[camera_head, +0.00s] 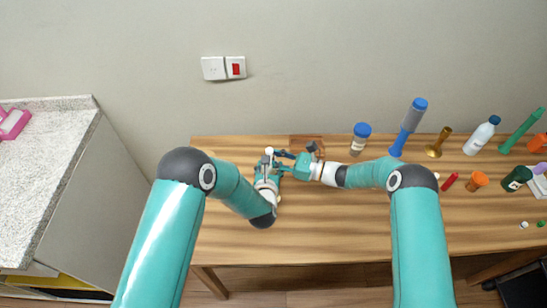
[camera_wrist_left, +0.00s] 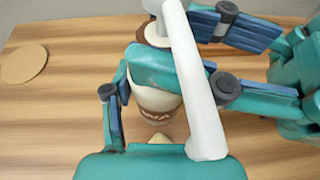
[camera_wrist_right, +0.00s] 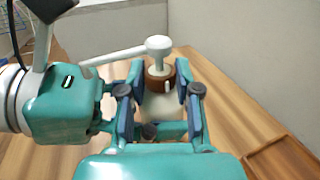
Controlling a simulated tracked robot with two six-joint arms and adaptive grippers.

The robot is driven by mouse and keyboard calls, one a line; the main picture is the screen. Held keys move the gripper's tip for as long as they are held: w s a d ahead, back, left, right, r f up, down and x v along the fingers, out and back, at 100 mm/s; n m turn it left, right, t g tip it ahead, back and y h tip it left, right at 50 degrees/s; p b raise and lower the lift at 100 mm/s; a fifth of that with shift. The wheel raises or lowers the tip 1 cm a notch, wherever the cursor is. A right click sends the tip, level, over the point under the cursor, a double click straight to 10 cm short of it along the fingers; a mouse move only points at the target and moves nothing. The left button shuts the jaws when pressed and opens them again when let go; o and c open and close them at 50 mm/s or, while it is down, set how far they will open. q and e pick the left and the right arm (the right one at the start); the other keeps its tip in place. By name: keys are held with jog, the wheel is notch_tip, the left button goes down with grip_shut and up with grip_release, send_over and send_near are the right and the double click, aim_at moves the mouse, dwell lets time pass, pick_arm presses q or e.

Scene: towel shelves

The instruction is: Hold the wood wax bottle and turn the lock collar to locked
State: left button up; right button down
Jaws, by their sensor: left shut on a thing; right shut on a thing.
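The wood wax bottle (camera_wrist_left: 155,97) has a cream body, a brown lock collar (camera_wrist_right: 160,82) and a white pump head (camera_wrist_right: 158,46) with a long spout. It stands on the table and is small in the head view (camera_head: 269,152). My right gripper (camera_wrist_right: 159,76) is shut around the brown collar, above my left one, with a finger on each side. In the right wrist view the spout points left. Any lock mark on the collar cannot be made out.
A round brown disc (camera_wrist_left: 23,64) lies on the wooden table (camera_head: 330,225). A blue-capped jar (camera_head: 359,143), a blue brush-like bottle (camera_head: 409,126), a brass piece (camera_head: 437,146) and several other items stand to the right. The table's front middle is clear.

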jog(key=shift+m+t, duration=0.3)
jog(key=m+t, duration=0.1)
jog(key=t+h, duration=0.1)
jog(key=shift+s+a+r+m+t+h, duration=0.1)
jog(key=shift+m+t+h, duration=0.2)
jog(key=shift+m+t, duration=0.4)
jog(key=shift+t, duration=0.1)
jog(key=c, duration=0.8)
grip_release()
